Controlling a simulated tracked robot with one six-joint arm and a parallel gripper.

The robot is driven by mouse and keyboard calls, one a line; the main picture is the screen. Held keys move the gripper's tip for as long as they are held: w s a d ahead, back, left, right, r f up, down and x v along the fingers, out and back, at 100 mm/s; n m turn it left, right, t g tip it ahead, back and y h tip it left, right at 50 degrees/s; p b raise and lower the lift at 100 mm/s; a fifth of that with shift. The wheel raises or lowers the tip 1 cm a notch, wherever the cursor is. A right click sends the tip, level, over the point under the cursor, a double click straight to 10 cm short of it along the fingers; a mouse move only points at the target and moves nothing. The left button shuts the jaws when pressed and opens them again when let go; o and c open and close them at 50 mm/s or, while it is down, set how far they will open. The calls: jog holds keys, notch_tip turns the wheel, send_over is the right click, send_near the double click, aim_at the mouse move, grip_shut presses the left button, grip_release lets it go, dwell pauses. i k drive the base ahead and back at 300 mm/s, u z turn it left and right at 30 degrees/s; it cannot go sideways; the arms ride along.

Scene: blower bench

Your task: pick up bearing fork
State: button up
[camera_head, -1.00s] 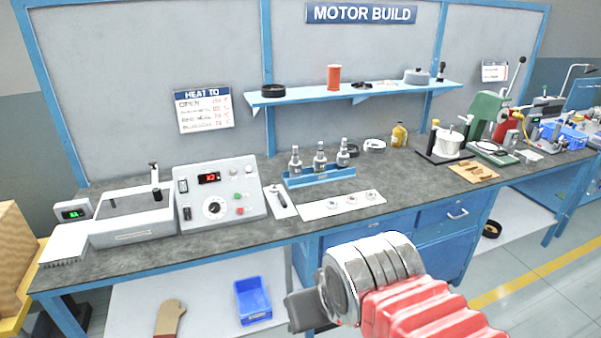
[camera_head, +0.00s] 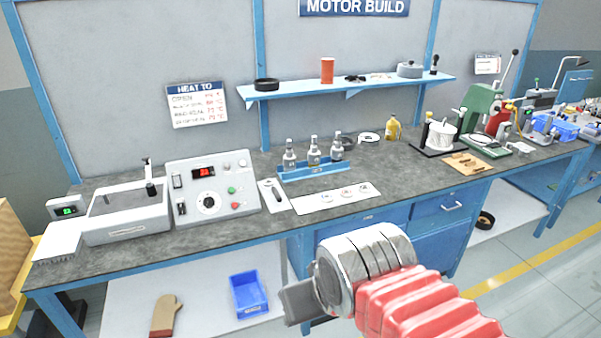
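A small tool with a dark handle lies on a narrow white plate (camera_head: 283,205) on the bench, right of the control box; it may be the bearing fork (camera_head: 276,191), but it is too small to be certain. My gripper (camera_head: 298,302) is at the lower middle, in front of the bench edge and apart from the tool. Only a dark grey part of it shows beyond my silver wrist. Its fingertips cannot be made out, and nothing is seen held.
The control box (camera_head: 240,185) and a grey tank (camera_head: 120,215) stand left of the plate. A blue rack (camera_head: 315,168) with bottles stands behind a white mat (camera_head: 365,191) with small rings. A shelf (camera_head: 390,83) hangs above.

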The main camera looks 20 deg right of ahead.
aim_at(274, 190)
jog(key=u, duration=0.2)
jog(key=i, duration=1.75)
jog(key=u, duration=0.4)
